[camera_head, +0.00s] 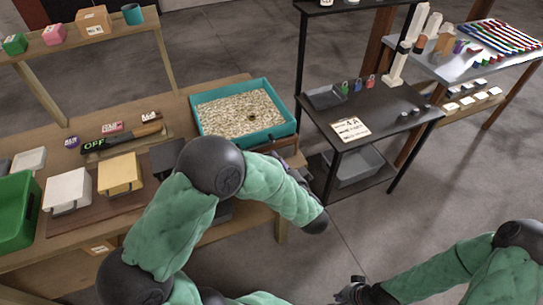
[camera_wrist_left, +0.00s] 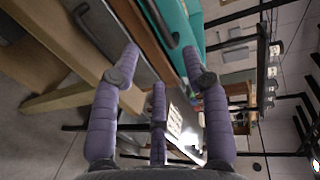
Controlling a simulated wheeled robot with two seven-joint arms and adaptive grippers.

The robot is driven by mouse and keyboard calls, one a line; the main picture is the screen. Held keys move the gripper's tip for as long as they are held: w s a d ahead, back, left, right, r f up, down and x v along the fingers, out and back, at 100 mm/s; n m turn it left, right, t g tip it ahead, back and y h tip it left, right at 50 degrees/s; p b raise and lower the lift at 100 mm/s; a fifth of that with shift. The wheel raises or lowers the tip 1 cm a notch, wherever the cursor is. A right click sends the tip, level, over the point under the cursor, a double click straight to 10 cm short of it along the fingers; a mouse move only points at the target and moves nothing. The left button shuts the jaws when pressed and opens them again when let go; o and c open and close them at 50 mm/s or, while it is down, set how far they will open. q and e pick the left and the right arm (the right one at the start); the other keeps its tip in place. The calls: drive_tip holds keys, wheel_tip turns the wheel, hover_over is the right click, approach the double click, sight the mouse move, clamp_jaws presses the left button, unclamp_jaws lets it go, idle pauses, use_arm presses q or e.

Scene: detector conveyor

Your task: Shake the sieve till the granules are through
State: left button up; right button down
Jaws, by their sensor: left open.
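A teal-walled box (camera_head: 293,128) full of pale granules stands at the right end of the wooden bench. I cannot tell whether it is the sieve. In the left wrist view a teal wall (camera_wrist_left: 193,25) shows at the top, with a dark bar handle (camera_wrist_left: 165,22) beside it. My left gripper (camera_wrist_left: 160,65) has its purple fingers spread and nothing between them. It points toward the box and handle, apparently short of the handle. In the head view I cannot make it out clearly near my forearm. My right gripper (camera_head: 352,291) hangs low at the bottom, over the floor.
A dark shelf rack (camera_head: 385,115) stands to the right, with a floor gap between.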

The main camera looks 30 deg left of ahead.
sight(263, 147)
use_arm(q)
drive_tip(key=shift+v, duration=0.8)
drive_tip(key=x, duration=0.5)
drive_tip(key=b+x, duration=0.1)
drive_tip(key=x, duration=0.4)
drive_tip(key=shift+a+f, duration=0.15)
drive_tip(key=shift+a, duration=0.4)
drive_tip(key=shift+w+a, duration=0.35)
drive_tip(key=shift+a, duration=0.1)
clamp_jaws()
